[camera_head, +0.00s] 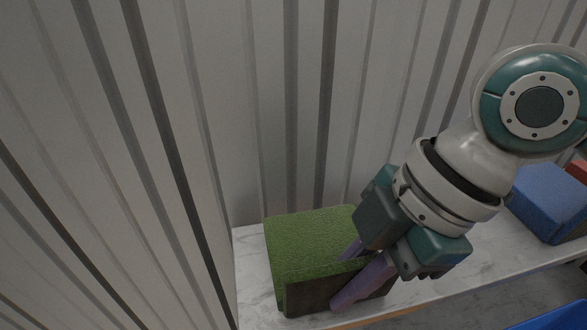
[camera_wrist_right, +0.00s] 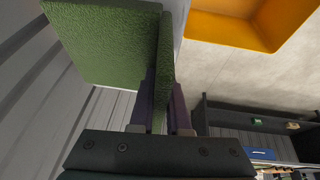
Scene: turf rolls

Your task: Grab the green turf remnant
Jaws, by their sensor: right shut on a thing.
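The green turf remnant (camera_head: 312,238) is a block with a grassy green top and darker front side. It sits at the left end of a marble-look shelf (camera_head: 251,270), close to the wall. My right gripper (camera_head: 346,278) reaches down from the right, its purple fingers at the block's front right part. In the right wrist view, the fingers (camera_wrist_right: 163,92) are shut on a narrow green part of the turf (camera_wrist_right: 105,45), one on each side of it. The gripper partly hides the turf's right side. My left gripper is in neither view.
A corrugated grey wall (camera_head: 290,110) stands close behind and to the left. A blue block (camera_head: 548,203) and a red one (camera_head: 577,170) are farther right on the shelf. A blue edge (camera_head: 555,318) shows below right. The wrist view shows an orange container (camera_wrist_right: 228,30).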

